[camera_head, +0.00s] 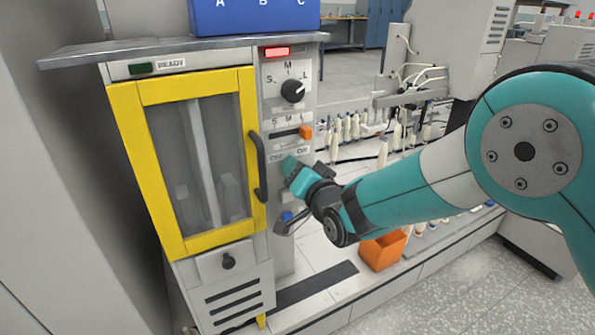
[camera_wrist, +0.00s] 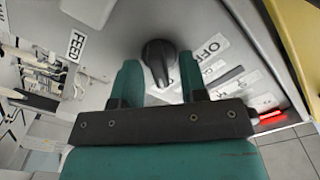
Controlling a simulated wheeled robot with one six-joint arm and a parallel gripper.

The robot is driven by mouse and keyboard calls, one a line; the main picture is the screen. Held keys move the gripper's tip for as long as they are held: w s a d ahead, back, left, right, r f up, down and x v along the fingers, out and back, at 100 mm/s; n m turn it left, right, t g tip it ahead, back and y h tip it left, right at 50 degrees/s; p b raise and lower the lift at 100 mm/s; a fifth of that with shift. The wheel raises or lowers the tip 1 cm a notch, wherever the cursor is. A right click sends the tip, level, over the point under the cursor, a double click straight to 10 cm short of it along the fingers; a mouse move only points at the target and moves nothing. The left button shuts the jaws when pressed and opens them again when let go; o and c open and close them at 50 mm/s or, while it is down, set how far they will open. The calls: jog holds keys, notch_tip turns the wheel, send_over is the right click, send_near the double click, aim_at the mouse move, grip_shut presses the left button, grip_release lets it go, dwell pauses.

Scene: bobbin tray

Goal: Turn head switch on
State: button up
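A black rotary knob (camera_wrist: 158,58) on the grey panel shows in the wrist view, with an OFF label (camera_wrist: 208,48) to its right. My gripper (camera_wrist: 159,66) is open, with one teal finger on each side of the knob. I cannot tell whether the fingers touch it. In the head view my gripper (camera_head: 290,166) is at the panel, just below the OFF and ON labels (camera_head: 289,155), and hides the knob there. The knob's exact pointing direction is hard to tell.
Above are a slider with an orange handle (camera_head: 305,132), an S-M-L dial (camera_head: 292,91) and a lit red lamp (camera_head: 277,52). A yellow-framed door (camera_head: 158,95) with a black handle (camera_head: 257,167) is close on the left. An orange bin (camera_head: 383,250) stands lower right.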

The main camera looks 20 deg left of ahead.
jog(key=b+v, duration=0.6)
jog(key=v, duration=1.1)
jog(key=shift+d+b, duration=0.25)
jog(key=shift+b, duration=0.05)
jog(key=shift+s, duration=0.1)
